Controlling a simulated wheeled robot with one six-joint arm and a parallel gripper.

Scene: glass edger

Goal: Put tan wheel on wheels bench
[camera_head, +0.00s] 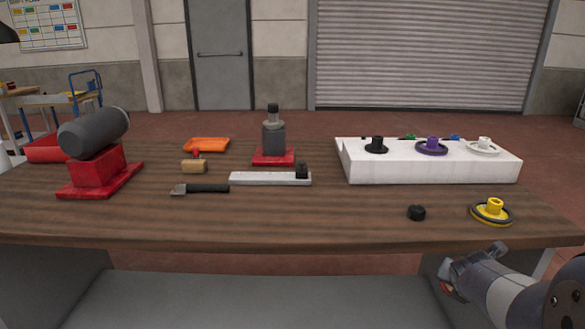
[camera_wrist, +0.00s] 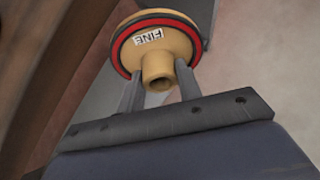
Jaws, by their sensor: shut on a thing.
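The tan wheel (camera_wrist: 180,44) has a red and black rim, a white "FINE" label and a round hub. In the wrist view my gripper (camera_wrist: 158,88) is shut on its hub, one finger on each side. In the head view my gripper (camera_head: 457,272) is at the lower right, in front of the bench's near edge; the wheel is mostly hidden there.
A yellow wheel (camera_head: 492,211) and a small black knob (camera_head: 416,213) lie near the bench's front right. The front middle is clear.

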